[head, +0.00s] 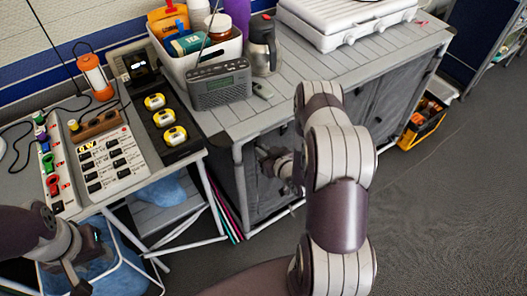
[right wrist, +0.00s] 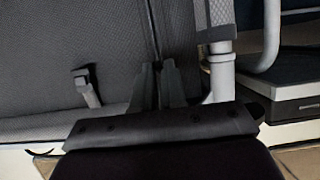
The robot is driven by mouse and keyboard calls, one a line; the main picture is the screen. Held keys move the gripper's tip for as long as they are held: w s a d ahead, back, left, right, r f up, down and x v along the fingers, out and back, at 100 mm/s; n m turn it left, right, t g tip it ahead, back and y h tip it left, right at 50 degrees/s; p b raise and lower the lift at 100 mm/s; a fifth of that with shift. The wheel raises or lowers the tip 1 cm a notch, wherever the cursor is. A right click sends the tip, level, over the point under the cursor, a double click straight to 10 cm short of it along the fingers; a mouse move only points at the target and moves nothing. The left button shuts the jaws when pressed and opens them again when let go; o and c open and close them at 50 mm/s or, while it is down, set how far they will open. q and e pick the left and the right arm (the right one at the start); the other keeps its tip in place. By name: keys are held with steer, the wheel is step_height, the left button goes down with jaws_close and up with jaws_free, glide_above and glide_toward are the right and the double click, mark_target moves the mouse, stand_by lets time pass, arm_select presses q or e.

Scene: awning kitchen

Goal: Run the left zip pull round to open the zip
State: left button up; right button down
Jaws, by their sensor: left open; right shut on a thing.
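The cabinet's grey fabric front (head: 262,200) is below the counter; it fills much of the right wrist view (right wrist: 80,30). My right gripper (head: 268,160) is at this front near its left post. In the right wrist view its fingers (right wrist: 165,75) are shut at the dark zip line (right wrist: 153,25), on what appears to be the left zip pull, which they hide. Another zip pull (right wrist: 87,87), with a dark slider and grey tab, shows apart from the fingers. My left gripper (head: 78,268) is open at the lower left, away from the cabinet.
A side table at left holds a power strip (head: 50,165) and yellow devices. A yellow crate (head: 425,125) stands beyond the cabinet. Open floor lies right.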

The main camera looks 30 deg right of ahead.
steer(key=shift+r, duration=0.15)
steer(key=c, duration=1.4)
jaws_free()
steer(key=shift+o, duration=1.1)
steer(key=shift+r, duration=0.1)
steer(key=shift+s, duration=0.1)
steer(key=a+v, duration=0.1)
steer(key=v, duration=1.1)
steer(key=shift+s+d, duration=0.3)
steer(key=shift+d, duration=0.15)
steer(key=shift+r, duration=0.1)
